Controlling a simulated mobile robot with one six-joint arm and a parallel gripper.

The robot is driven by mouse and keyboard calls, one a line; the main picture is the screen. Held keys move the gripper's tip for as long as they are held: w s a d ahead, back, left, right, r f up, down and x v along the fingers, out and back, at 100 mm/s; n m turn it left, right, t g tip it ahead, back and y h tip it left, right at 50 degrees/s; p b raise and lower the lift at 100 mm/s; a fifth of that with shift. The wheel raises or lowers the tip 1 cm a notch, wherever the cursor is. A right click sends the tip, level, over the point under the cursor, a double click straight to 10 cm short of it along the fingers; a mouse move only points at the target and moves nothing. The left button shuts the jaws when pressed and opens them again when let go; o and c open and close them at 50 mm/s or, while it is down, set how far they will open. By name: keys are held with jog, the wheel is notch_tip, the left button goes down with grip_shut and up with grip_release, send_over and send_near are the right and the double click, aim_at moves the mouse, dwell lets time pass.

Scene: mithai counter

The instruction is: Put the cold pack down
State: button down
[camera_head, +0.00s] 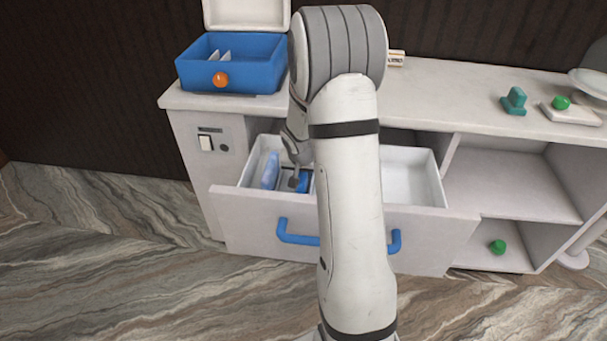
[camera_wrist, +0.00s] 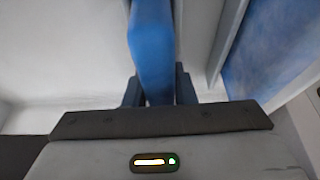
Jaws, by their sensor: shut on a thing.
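The cold pack (camera_wrist: 152,45) is a blue slab, seen nearly edge-on in the wrist view. My gripper (camera_wrist: 160,92) is shut on it, with one dark finger on each side. In the head view my gripper (camera_head: 293,181) is down inside the left part of the open drawer (camera_head: 265,215). Blue shows around its fingertips there, and I cannot tell how much of that is the held pack. Whether the pack touches the drawer floor is unclear.
A pale blue piece (camera_head: 270,170) stands at the drawer's left. A mottled blue surface (camera_wrist: 280,45) lies beyond a pale divider (camera_wrist: 226,40). The drawer's right part (camera_head: 410,183) looks empty. A blue box (camera_head: 250,72) with an open lid stands on the counter (camera_head: 450,95).

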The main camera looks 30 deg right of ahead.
jog(key=shift+r, duration=0.15)
jog(key=shift+f+b, duration=0.35)
jog(key=shift+b, duration=0.1)
jog(key=c, duration=1.2)
grip_release()
jog(key=shift+r, duration=0.1)
